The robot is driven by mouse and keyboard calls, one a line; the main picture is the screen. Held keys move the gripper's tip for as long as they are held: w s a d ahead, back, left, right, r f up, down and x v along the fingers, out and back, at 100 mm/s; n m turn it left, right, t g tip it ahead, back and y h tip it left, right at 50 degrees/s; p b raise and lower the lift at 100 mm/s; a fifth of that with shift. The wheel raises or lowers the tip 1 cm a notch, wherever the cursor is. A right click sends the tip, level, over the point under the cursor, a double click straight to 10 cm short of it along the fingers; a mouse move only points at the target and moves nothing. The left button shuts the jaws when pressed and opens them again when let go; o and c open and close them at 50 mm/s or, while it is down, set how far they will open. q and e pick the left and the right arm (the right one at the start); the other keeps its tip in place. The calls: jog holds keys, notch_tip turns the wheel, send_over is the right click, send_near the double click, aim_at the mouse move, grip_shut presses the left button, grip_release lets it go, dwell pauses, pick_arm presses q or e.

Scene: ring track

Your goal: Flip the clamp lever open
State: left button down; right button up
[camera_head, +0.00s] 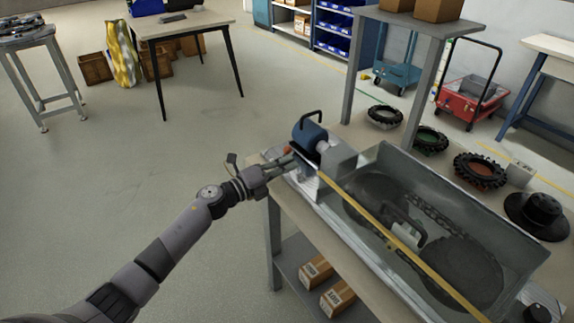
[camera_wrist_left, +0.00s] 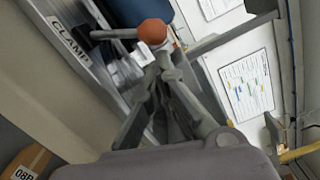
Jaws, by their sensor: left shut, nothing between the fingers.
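The clamp lever (camera_wrist_left: 112,34) is a dark rod with an orange ball knob (camera_wrist_left: 152,31) at its end, beside a metal rail marked "CLAMP" (camera_wrist_left: 68,40). In the head view the knob (camera_head: 288,150) is a small orange spot by the machine's near left end. My left gripper (camera_wrist_left: 164,62) is shut and empty, its fingertips right at the knob; I cannot tell whether they touch. In the head view my left gripper (camera_head: 290,161) reaches in from the left beside the blue motor (camera_head: 309,133). My right gripper is not in view.
The machine's grey trough (camera_head: 340,214) holds a dark track, with a yellow bar (camera_head: 400,243) across it. A shelf post (camera_head: 422,90) stands behind. Cartons (camera_head: 338,298) sit under the bench.

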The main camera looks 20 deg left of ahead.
pick_arm(q)
jog(key=shift+r, duration=0.1)
jog(key=shift+a+r+n+p, duration=0.1)
jog(key=shift+r+n+p, duration=0.05)
jog(key=shift+n+p, duration=0.25)
jog(key=shift+w+a+r+n+p, duration=0.15)
jog(key=shift+r+n+p, duration=0.15)
jog(key=shift+n+p, duration=0.15)
jog(key=shift+w+a+r+n+p, duration=0.15)
jog(key=shift+r+n+p, duration=0.15)
jog(key=shift+p, duration=0.25)
jog(key=n+p, duration=0.1)
jog(key=w+a+r+n+p, duration=0.1)
jog(key=n+p, duration=0.1)
jog(key=shift+a+r, duration=0.2)
jog(key=shift+r, duration=0.05)
jog(key=shift+w+a+r+n+p, duration=0.2)
jog(key=shift+w+a+n+p, duration=0.2)
jog(key=shift+n, duration=0.55)
jog(key=shift+w+a+r+n, duration=0.1)
jog(key=shift+w+a+n, duration=0.3)
jog(key=shift+n, duration=0.3)
jog(key=shift+w+a+n+g, duration=0.3)
jog(key=shift+a+n, duration=0.2)
jog(key=shift+n, duration=0.4)
jog(key=shift+w+a, duration=0.15)
jog(key=shift+a, duration=0.1)
